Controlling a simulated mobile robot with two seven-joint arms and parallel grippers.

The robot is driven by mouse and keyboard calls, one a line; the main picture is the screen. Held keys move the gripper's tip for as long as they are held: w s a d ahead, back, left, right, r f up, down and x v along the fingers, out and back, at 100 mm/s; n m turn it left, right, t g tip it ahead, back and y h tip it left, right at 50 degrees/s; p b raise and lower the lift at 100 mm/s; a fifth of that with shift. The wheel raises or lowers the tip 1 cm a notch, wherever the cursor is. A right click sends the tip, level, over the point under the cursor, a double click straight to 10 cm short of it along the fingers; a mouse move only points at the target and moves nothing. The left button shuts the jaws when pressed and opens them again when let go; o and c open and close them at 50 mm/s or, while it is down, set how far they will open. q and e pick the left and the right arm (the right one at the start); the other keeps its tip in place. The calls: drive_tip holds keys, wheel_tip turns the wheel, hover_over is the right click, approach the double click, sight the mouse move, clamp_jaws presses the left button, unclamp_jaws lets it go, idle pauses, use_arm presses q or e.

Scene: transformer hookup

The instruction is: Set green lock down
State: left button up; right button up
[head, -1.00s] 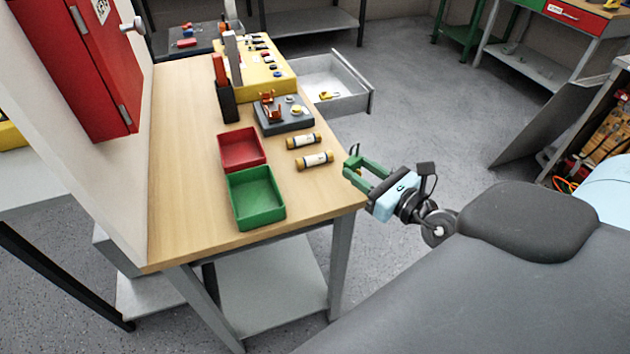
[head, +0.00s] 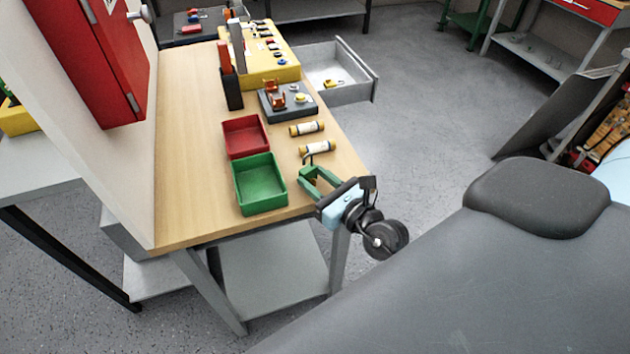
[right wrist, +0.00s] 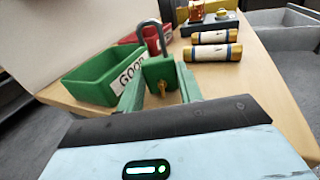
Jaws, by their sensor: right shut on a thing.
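My right gripper (head: 309,180) is over the near right part of the wooden table (head: 190,150), just right of the green tray. In the right wrist view its green fingers (right wrist: 160,92) are shut on a green padlock (right wrist: 160,72), upright, with its grey shackle pointing up and a brass part at its lower front. In the head view only the thin dark shackle (head: 313,158) shows clearly above the fingers. The green tray (head: 260,203) looks empty and carries a "GOOD" label in the right wrist view (right wrist: 128,73). My left gripper is out of view.
A red tray (head: 246,137) stands just behind the green one. Two fuse-like cylinders (head: 317,148) lie to its right. A grey block with fittings (head: 290,100), a yellow box (head: 272,72) and an open drawer (head: 345,85) are farther back. The table's front left is clear.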

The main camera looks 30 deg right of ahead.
drive_tip(key=shift+f, duration=0.3)
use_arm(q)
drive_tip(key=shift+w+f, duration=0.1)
use_arm(e)
drive_tip(key=o, duration=1.1)
drive_tip(key=shift+r, duration=0.3)
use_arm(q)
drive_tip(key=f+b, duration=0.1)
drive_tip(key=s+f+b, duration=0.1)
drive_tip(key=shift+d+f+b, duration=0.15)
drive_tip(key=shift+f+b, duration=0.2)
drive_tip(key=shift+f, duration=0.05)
use_arm(e)
drive_tip(key=s+d, duration=0.2)
drive_tip(key=s, duration=1)
drive_tip(key=shift+f, duration=0.15)
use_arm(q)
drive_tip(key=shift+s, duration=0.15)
